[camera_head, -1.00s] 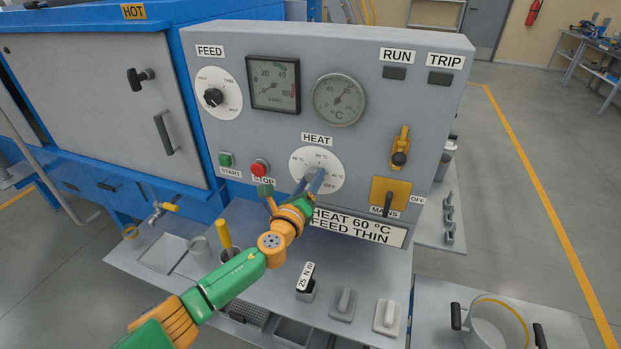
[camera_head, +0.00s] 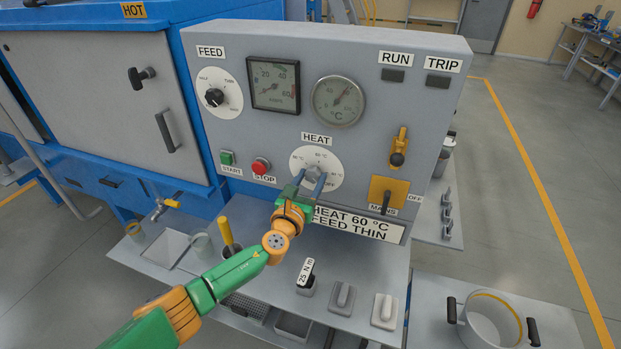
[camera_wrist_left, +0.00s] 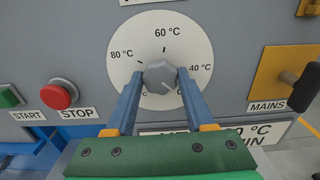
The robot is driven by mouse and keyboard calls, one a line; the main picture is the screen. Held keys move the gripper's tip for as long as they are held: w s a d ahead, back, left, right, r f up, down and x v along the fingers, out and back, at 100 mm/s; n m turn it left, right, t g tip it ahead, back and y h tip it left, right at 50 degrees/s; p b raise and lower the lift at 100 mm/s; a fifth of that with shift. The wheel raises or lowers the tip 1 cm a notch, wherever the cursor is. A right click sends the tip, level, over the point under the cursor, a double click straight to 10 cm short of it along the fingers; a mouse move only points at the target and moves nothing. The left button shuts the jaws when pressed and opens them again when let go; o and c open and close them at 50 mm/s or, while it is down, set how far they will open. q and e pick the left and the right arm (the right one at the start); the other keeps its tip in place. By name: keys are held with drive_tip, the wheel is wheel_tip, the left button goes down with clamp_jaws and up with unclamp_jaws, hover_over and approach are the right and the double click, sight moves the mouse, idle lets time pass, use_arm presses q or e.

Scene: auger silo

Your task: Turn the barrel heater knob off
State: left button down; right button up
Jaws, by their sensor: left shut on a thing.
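The heater knob (camera_head: 314,173) is a small grey knob in the middle of a round white dial (camera_head: 332,162) under the HEAT label (camera_head: 317,138). My left gripper (camera_head: 309,179) reaches it from below, its two blue fingers shut on the knob's sides. The wrist view shows the knob (camera_wrist_left: 159,76) between the fingertips (camera_wrist_left: 159,80). The dial (camera_wrist_left: 160,30) there reads 80 °C at left, 60 °C at top and 40 °C at right; the lower marks are partly hidden by the fingers. I cannot tell the knob's pointing direction. My right gripper is not in view.
A red stop button (camera_head: 260,166) and green start button (camera_head: 227,158) sit left of the dial. The yellow mains switch (camera_head: 384,195) is at right.

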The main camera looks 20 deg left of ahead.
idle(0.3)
use_arm(q)
drive_tip(key=shift+c, duration=1.3)
unclamp_jaws()
drive_tip(key=s+p, duration=0.1)
drive_tip(key=s, duration=0.6)
drive_tip(key=shift+a, duration=0.15)
drive_tip(key=shift+f, duration=0.1)
